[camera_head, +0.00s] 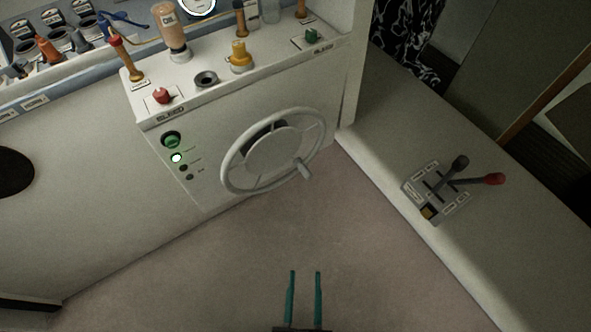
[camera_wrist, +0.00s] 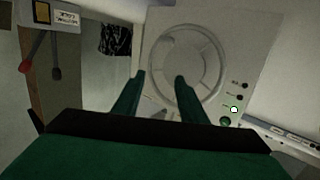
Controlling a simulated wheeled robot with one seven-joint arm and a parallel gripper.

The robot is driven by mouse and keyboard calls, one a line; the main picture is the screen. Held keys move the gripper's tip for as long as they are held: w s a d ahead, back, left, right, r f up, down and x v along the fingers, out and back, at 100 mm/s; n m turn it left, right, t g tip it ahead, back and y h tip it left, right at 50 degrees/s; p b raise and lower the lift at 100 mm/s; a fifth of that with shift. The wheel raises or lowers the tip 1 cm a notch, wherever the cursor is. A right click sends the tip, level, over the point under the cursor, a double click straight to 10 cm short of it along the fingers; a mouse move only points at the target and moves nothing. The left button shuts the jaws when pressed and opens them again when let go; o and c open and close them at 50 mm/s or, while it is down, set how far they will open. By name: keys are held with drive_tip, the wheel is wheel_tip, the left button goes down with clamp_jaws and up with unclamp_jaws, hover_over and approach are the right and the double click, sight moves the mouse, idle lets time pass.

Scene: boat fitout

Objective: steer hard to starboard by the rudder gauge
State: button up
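The white steering wheel (camera_head: 327,142) is on the front face of the console, with a short knob handle (camera_head: 304,169) at its lower right. A round dial (camera_head: 198,6) shows at the top edge of the head view; it is cut off and I cannot tell whether it is the rudder gauge. My gripper (camera_head: 305,272) is open and empty, with two thin green fingers over the floor, apart from the wheel. In the wrist view the steering wheel (camera_wrist: 203,57) is ahead, partly hidden by the gripper fingers (camera_wrist: 158,82).
A side bench at right holds a throttle box (camera_head: 436,192) with a red-tipped lever (camera_head: 493,179). The floor (camera_head: 230,260) before the wheel is clear.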

drive_tip(key=w+d+f+n+t+y, duration=0.1)
drive_tip(key=w+f+n+t+y, duration=0.15)
drive_tip(key=w, duration=0.45)
drive_tip(key=w+d+f+n+t+y, duration=0.2)
drive_tip(key=w+f+y, duration=0.15)
drive_tip(key=w, duration=0.45)
drive_tip(key=n+g+y, duration=0.4)
drive_tip(key=n+y, duration=0.2)
drive_tip(key=y, duration=0.3)
approach(300, 165)
drive_tip(key=shift+g, duration=0.35)
drive_tip(key=x, duration=0.7)
drive_tip(key=shift+w+r, duration=0.2)
drive_tip(key=shift+r, duration=0.15)
